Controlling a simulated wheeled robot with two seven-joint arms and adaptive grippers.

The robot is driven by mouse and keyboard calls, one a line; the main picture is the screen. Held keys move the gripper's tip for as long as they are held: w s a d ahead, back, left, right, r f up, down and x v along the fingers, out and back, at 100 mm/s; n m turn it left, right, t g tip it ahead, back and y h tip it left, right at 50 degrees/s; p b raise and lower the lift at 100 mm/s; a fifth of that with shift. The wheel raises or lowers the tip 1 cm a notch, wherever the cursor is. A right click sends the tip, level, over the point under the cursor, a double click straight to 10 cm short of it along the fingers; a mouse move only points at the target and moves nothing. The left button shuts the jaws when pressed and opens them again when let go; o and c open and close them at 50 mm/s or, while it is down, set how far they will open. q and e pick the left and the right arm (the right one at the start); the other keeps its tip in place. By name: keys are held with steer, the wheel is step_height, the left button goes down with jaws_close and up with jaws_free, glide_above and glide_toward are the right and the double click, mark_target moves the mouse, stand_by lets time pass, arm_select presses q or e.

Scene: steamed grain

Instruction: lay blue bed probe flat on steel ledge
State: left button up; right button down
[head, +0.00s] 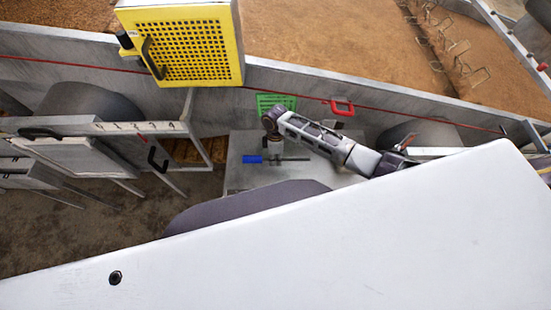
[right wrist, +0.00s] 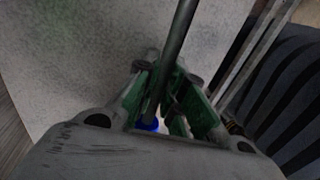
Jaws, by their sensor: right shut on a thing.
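The blue bed probe has a blue handle (head: 252,159) and a thin dark rod (head: 296,159). It lies across the picture over the grey steel ledge (head: 238,178), and I cannot tell whether it touches it. My right gripper (head: 273,158) comes from the right and is shut on the probe beside the handle. In the right wrist view the rod (right wrist: 177,45) runs up from between the green fingers of the gripper (right wrist: 165,105), with a bit of blue below. The pale ledge (right wrist: 80,55) shows behind. My left gripper is not in view.
A yellow perforated box (head: 190,45) stands at the back on the grey wall. A green label (head: 275,102) is behind the gripper. A red cable with a red handle (head: 342,107) runs along the wall. Brown grain (head: 330,40) lies beyond. Bare ledge shows around the probe.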

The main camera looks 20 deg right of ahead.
steer(key=shift+f+b, duration=0.35)
steer(key=shift+f, duration=0.65)
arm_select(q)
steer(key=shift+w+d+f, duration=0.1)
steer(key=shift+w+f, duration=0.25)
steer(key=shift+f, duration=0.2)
arm_select(e)
steer(key=shift+f, duration=0.25)
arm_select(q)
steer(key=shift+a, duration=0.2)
arm_select(e)
steer(key=c, duration=1.7)
jaws_free()
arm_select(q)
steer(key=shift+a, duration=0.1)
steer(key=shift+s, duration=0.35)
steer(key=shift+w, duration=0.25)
arm_select(e)
steer(key=shift+o, duration=0.3)
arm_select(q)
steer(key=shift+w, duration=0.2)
arm_select(e)
steer(key=o, duration=0.5)
